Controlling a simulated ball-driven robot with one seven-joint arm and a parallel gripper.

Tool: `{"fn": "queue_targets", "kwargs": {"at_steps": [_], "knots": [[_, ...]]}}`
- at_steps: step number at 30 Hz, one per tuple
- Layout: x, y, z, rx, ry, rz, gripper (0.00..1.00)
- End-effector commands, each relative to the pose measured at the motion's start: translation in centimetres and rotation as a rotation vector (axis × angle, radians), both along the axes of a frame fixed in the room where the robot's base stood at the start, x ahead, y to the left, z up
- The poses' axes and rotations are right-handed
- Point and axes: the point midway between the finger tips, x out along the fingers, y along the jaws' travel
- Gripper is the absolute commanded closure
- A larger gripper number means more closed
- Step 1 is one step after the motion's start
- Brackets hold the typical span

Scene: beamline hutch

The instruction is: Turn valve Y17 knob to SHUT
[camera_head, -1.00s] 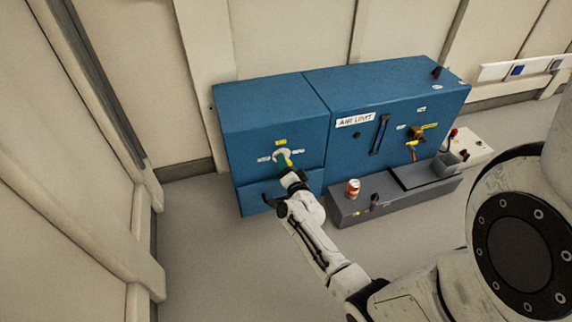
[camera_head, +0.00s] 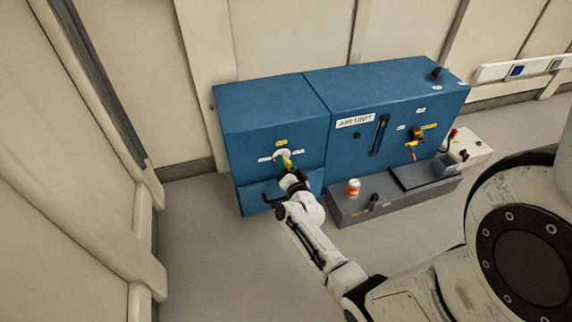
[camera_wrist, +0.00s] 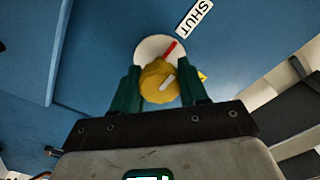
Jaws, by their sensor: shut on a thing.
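The yellow valve knob (camera_wrist: 158,84) sits on a round white plate (camera_wrist: 152,48) on the blue cabinet front. In the wrist view the green fingers of my gripper (camera_wrist: 163,88) are on both sides of the knob, shut on it. A red mark (camera_wrist: 171,48) on the plate points toward the SHUT label (camera_wrist: 195,19). The white line on the knob and its yellow pointer, at its right edge, are not clearly lined up with the red mark. In the head view my gripper (camera_head: 287,168) reaches the knob on the left cabinet section; the small labels there are unreadable.
The blue air unit (camera_head: 400,85) carries an orange-handled valve (camera_head: 412,150) further right. A grey bench (camera_head: 345,212) with an orange-and-white can (camera_head: 352,188) stands before it. Cream walls close in on the left. The floor left of the cabinet is clear.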

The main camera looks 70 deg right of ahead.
Motion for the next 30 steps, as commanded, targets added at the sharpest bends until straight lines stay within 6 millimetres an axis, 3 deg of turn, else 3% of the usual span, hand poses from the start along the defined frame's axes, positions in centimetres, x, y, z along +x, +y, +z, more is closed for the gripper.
{"fn": "queue_targets", "kwargs": {"at_steps": [3, 4, 12, 22, 30], "knots": [[-0.1, -0.1, 0.1, -0.004, 0.000, -0.004, 0.87], [-0.1, -0.2, 0.1, -0.004, 0.000, -0.004, 0.56], [-0.1, -0.1, 0.1, -0.002, -0.001, -0.002, 0.31], [-0.5, 0.5, 0.0, 0.001, 0.000, -0.001, 0.31], [-3.5, 4.1, 0.1, 0.001, 0.002, -0.001, 0.31]]}}
